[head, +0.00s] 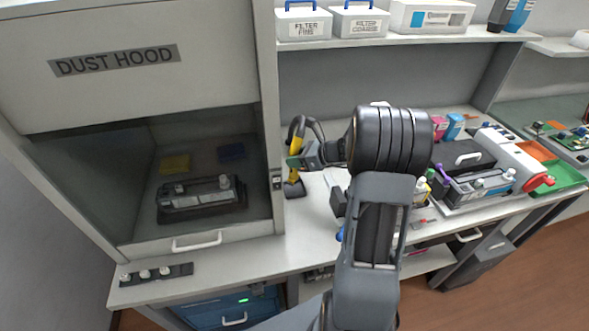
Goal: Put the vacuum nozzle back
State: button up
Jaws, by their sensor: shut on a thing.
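The vacuum nozzle (296,143) is yellow with a black curved hose at its top. It stands roughly upright beside the right side post of the dust hood. My gripper (297,161) reaches in from the right and is shut on the nozzle. A small dark base (294,190) sits on the bench right under the nozzle. I cannot tell whether the nozzle's lower end is seated in this base or just above it. My gripper's fingertips are small and partly hidden in this view.
The dust hood (190,110) stands close on the left, with a black cartridge (201,198) inside. My arm covers the bench middle. Toner cartridges and a grey-red machine (508,158) crowd the right. A shelf (400,39) with filter boxes (303,24) runs above.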

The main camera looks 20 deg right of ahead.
jog(key=shift+f, duration=2.05)
jog(key=shift+f, duration=0.2)
jog(key=o, duration=0.9)
jog(key=shift+o, duration=0.2)
jog(key=shift+r, duration=0.2)
jog(key=v, duration=1.2)
jog(key=shift+b, duration=0.4)
jog(key=shift+a, duration=0.1)
